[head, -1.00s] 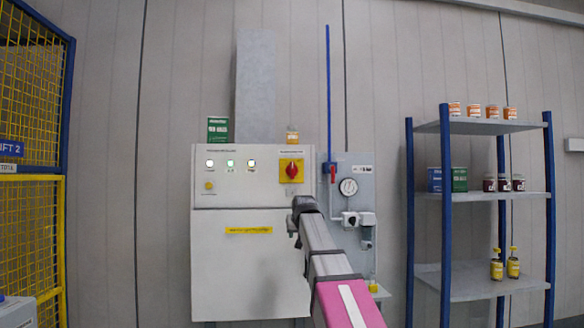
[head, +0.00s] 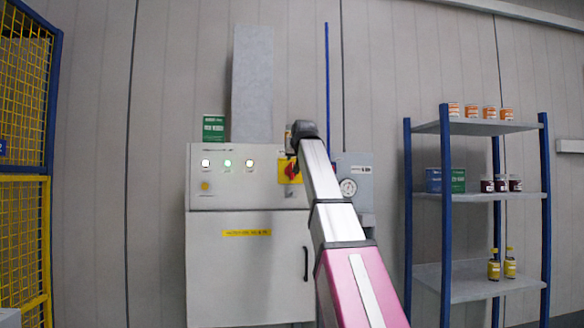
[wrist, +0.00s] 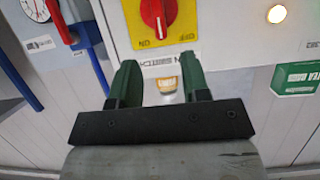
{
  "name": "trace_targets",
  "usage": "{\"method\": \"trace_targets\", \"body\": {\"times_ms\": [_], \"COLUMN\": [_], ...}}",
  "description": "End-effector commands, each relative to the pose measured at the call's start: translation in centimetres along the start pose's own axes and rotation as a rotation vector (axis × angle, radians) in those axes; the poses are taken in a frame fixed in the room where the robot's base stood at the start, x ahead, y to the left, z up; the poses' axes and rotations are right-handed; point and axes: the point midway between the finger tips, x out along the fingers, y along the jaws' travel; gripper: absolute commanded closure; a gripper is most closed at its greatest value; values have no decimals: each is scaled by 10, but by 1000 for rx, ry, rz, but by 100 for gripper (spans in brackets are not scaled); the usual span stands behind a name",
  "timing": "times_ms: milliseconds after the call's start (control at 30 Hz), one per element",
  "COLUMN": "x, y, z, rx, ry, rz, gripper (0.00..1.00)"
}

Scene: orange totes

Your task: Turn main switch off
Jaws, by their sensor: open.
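The main switch is a red rotary knob on a yellow plate (head: 285,178), on the upper front of a pale control cabinet (head: 205,260). My arm partly covers it in the head view. In the wrist view the red knob (wrist: 157,14) is at the top edge, partly cut off, its white mark pointing roughly up and down the picture. My gripper (wrist: 159,68) has two green fingers spread apart and nothing held. The fingertips sit below the yellow plate in that view, apart from the knob. In the head view my gripper's dark end (head: 303,132) is near the cabinet's top edge.
An orange-labelled jar (wrist: 168,84) shows between the fingers in the wrist view. A green box (head: 213,128) stands on the cabinet. A gauge (wrist: 38,10) and red valve handle (wrist: 59,20) are beside the switch. A blue shelf rack (head: 447,215) stands right.

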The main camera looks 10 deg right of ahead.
Motion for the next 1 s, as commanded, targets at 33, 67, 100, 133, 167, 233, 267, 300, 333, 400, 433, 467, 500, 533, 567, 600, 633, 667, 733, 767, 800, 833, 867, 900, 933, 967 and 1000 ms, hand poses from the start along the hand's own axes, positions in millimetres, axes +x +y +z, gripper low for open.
{"method": "trace_targets", "body": {"times_ms": [33, 67, 100, 133, 167, 233, 267, 300, 333, 400, 433, 467, 500, 533, 567, 600, 633, 667, 733, 767, 800, 833, 867, 900, 933, 967, 1000], "x": [10, 15, 23, 29, 34, 47, 52, 59, 63, 72, 76, 79, 83, 85, 87, 89, 90, 91, 92, 92, 92, 92, 92, 92, 92, 92, 92], "y": [0, 0, 0, 0, 0, 0, 0, 0, 0, 0, 0, 0, 0, 0, 0, 0, 0, 0, 0, 0, 0, 0, 0, 0, 0, 0, 0], "z": [-1, -1, -1, -1, -1, -1, -1, -1, -1, -1, -1, 0, 0, 0, 0, 0, 0, 0, 0, 1, 1, 1, 1, 1, 1, 1, 1], "rx": [0, 0, 0, 0, 0, 0, 0, 0, 0, 0, 0, 0, 0, 0, 0, 0, 0, 0, 0, 0, 0, 0, 0, 0, 0, 0, 0], "ry": [-2, -3, -3, -3, -2, -3, -3, -3, -2, -2, -2, -2, -2, -2, -2, -2, -1, -1, -1, -1, -1, -1, -1, -1, -1, -1, -1], "rz": [0, 0, 0, 0, 0, 0, 0, 0, 0, 0, 0, 0, 0, 0, 0, 0, 0, 0, 0, 0, 0, 0, 0, 0, 0, 0, 0], "gripper": [57, 57, 57, 57, 57, 57, 57, 57, 57, 57, 57, 57, 57, 57, 57, 57, 57, 57, 57, 57, 57, 57, 57, 57, 57, 61, 74]}}
